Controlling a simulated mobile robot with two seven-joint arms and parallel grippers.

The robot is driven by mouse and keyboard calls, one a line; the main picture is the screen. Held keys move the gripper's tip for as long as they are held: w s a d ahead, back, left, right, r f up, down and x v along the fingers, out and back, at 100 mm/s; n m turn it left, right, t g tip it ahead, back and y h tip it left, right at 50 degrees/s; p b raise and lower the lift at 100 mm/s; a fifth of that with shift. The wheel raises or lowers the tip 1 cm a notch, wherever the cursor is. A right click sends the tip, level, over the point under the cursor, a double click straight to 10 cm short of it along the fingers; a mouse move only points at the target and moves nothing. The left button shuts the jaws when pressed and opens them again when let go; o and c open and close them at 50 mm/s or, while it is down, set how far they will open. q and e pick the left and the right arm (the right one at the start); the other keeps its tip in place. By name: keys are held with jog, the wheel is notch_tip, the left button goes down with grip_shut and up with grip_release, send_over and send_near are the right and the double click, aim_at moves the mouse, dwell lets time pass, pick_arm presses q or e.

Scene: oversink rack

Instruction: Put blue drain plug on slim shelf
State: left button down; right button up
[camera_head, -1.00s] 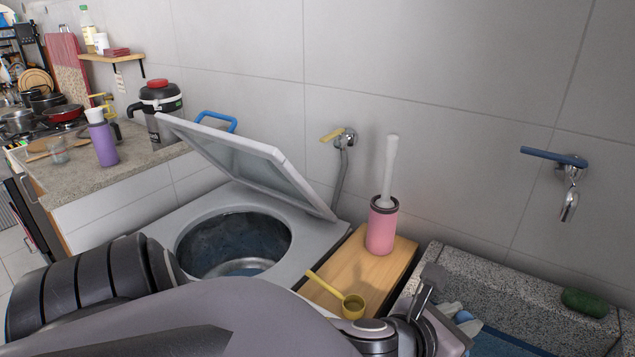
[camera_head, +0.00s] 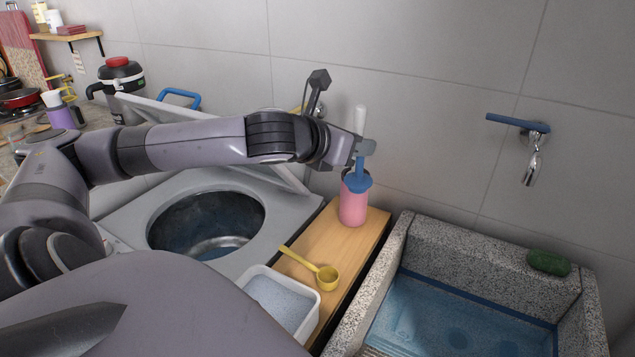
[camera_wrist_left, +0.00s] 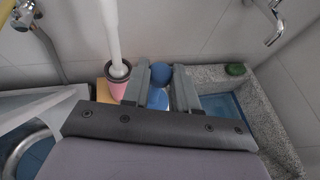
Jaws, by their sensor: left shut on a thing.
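My left gripper (camera_head: 364,150) is shut on the blue drain plug (camera_head: 357,181), holding it in the air. In the head view the plug overlaps the top of the pink brush holder; I cannot tell whether they touch. In the left wrist view the plug's round knob (camera_wrist_left: 159,75) shows between the fingers (camera_wrist_left: 167,92), with its blue disc (camera_wrist_left: 157,98) below. The slim wooden shelf (camera_head: 358,247) runs between the washer and the stone sink. My right gripper is not in view.
The pink brush holder (camera_head: 353,205) with its white-handled brush stands at the shelf's back. A yellow scoop (camera_head: 327,278) and a white tub of powder (camera_head: 285,301) are nearer the front. The open washer (camera_head: 290,205) is left, the stone sink (camera_head: 397,245) right.

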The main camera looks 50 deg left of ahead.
pick_arm(q)
jog(key=shift+a+r, duration=0.3)
jog(key=shift+r, duration=0.25)
jog(key=shift+a, duration=0.1)
notch_tip(320, 180, down, 20)
jog(key=shift+r, duration=0.15)
jog(key=c, duration=0.9)
grip_release()
jog(key=shift+v, duration=6)
